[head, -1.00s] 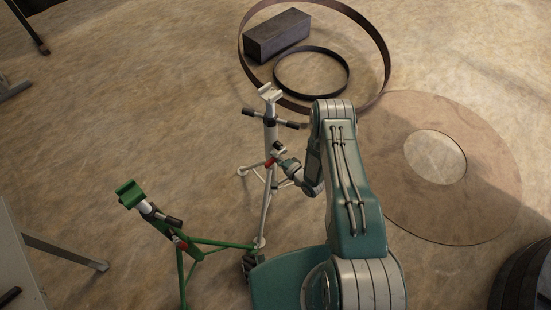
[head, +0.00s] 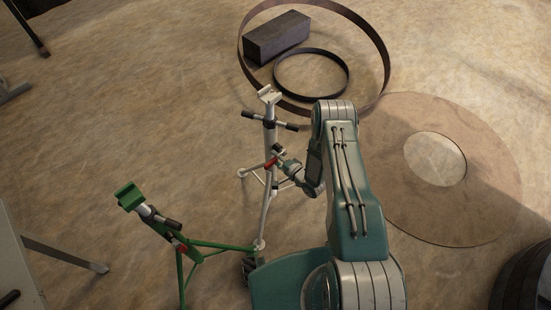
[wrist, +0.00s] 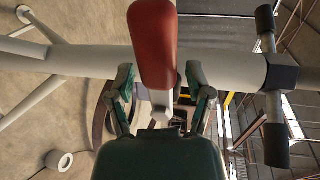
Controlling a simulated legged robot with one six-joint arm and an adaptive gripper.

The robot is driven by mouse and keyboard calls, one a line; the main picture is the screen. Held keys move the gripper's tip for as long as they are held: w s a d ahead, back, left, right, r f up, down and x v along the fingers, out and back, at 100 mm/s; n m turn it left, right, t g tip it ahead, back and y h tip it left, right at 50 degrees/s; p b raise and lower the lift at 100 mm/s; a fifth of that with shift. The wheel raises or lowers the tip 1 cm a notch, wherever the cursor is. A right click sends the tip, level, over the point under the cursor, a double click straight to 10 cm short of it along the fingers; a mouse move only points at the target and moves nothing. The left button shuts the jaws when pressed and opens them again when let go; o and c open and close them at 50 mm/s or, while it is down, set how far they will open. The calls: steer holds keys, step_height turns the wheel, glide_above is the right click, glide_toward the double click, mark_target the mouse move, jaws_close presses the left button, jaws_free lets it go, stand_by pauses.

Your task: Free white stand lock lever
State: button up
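The white stand (head: 268,135) stands upright on its splayed legs, with a black-ended cross handle near its top. Its red lock lever (head: 271,163) sits partway down the post. In the wrist view the lever (wrist: 154,45) lies across the white tube, its near end between my fingertips. My gripper (head: 280,153) is beside the post at lever height. In the wrist view my gripper (wrist: 158,75) is open, a finger on each side of the lever with visible gaps. Whether either finger touches the tube is unclear.
A green stand (head: 180,242) with its own red lever is at front left. A steel hoop (head: 383,50), a smaller ring (head: 347,75) and a dark block (head: 277,36) lie behind. A flat disc (head: 395,120) lies to the right. Open floor is on the left.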

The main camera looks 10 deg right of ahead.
steer(key=v, duration=1.2)
steer(key=shift+s+f, duration=0.15)
stand_by(0.3)
